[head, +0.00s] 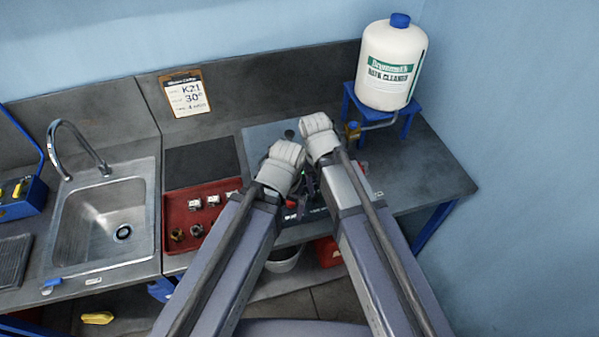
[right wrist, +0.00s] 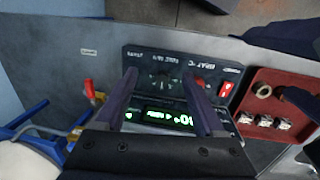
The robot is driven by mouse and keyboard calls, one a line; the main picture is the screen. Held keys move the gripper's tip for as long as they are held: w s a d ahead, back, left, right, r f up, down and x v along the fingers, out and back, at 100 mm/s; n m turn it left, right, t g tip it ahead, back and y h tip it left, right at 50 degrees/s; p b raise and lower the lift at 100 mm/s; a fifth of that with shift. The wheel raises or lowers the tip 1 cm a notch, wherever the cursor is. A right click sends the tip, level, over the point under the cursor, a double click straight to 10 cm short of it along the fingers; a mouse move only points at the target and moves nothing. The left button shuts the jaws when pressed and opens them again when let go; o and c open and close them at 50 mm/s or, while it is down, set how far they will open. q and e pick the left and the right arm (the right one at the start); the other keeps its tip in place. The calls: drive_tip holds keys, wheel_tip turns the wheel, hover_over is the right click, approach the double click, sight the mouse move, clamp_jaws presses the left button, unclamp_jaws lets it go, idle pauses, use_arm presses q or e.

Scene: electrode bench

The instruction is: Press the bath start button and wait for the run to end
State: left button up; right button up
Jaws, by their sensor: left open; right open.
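The bath's control panel (right wrist: 180,75) fills the middle of the right wrist view, upside down, with a dark dial and a lit green display (right wrist: 170,116). A red switch (right wrist: 226,90) is on its right side. I cannot tell which control is the start button. My right gripper (right wrist: 160,80) is open and empty, its two fingers over the panel; I cannot tell if they touch it. In the head view my left gripper (head: 290,176) is beside the right one, open, its fingers partly hidden. Both arms hide most of the bath unit (head: 265,138) there.
A red tray (head: 181,222) with small parts lies left of the bath, beside a sink (head: 100,235). A white cleaner bottle (head: 391,62) stands on a blue stand (head: 407,121) at the back right. A card (head: 185,92) hangs on the backsplash.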

clamp_jaws()
idle(0.3)
idle(1.0)
